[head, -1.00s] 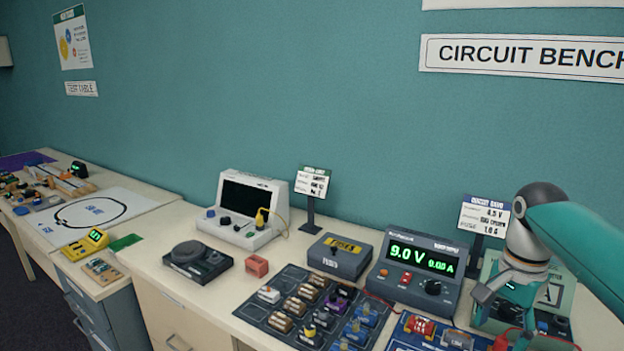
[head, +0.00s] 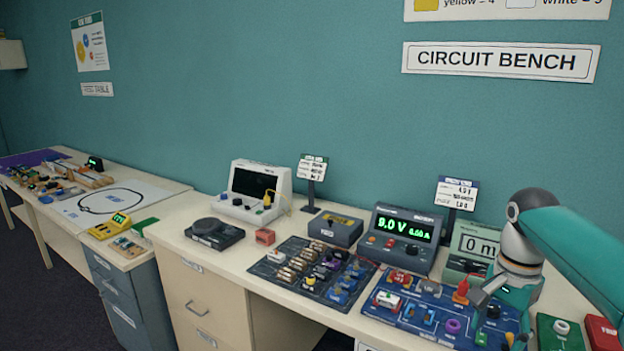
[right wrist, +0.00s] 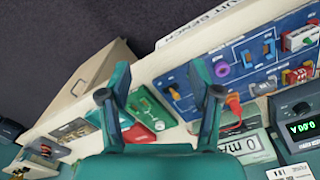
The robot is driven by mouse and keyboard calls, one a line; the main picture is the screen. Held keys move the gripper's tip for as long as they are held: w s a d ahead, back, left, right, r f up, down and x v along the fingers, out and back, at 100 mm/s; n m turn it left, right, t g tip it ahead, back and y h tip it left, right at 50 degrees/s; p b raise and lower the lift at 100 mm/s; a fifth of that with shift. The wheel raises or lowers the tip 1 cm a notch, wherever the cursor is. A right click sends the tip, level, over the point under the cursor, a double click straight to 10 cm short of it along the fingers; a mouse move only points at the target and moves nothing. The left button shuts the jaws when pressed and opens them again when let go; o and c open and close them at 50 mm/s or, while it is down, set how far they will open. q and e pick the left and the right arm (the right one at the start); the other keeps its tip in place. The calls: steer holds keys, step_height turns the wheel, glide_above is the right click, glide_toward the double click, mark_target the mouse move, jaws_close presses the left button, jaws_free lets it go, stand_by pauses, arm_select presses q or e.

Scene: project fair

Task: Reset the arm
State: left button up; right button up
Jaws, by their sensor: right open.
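My right arm enters the head view from the right, with its teal link and grey wrist. My right gripper (head: 494,299) hangs above the right part of the blue circuit board (head: 408,325). In the right wrist view my right gripper (right wrist: 160,95) has its two fingers spread apart with nothing between them. Beyond the fingers show a green module (right wrist: 150,110) and the blue board (right wrist: 240,66). I cannot tell the exact height above the bench. My left gripper is not in view.
The power supply (head: 405,239) and a meter (head: 472,251) stand behind the board. A dark parts tray (head: 262,270) lies left of it. Green (head: 560,333) and red (head: 602,334) modules lie at the right. Floor shows beyond the bench's front edge.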

steer(key=s+a+f+n+g+y, duration=0.1)
steer(key=s+a+f+g, duration=0.15)
steer(key=f, duration=0.65)
steer(key=s+a+f+n+g, duration=0.1)
steer(key=s+a+f, duration=0.2)
steer(key=f, duration=0.7)
steer(key=s+a+f+n+g+y, duration=0.1)
steer(key=s+a+f+g, duration=0.15)
steer(key=f, duration=0.65)
steer(key=s+a+f+n+t+y, duration=0.1)
steer(key=s+a+f+n+t, duration=0.15)
steer(key=s+a+f, duration=0.45)
steer(key=s+a+f+n+t+y, duration=0.1)
steer(key=s+a+f+n, duration=0.2)
steer(key=s+a+f, duration=0.5)
steer(key=w+d+t, duration=0.1)
steer(key=w+d+n+t, duration=0.2)
steer(key=shift+d+r, duration=0.3)
steer(key=shift+r, duration=0.05)
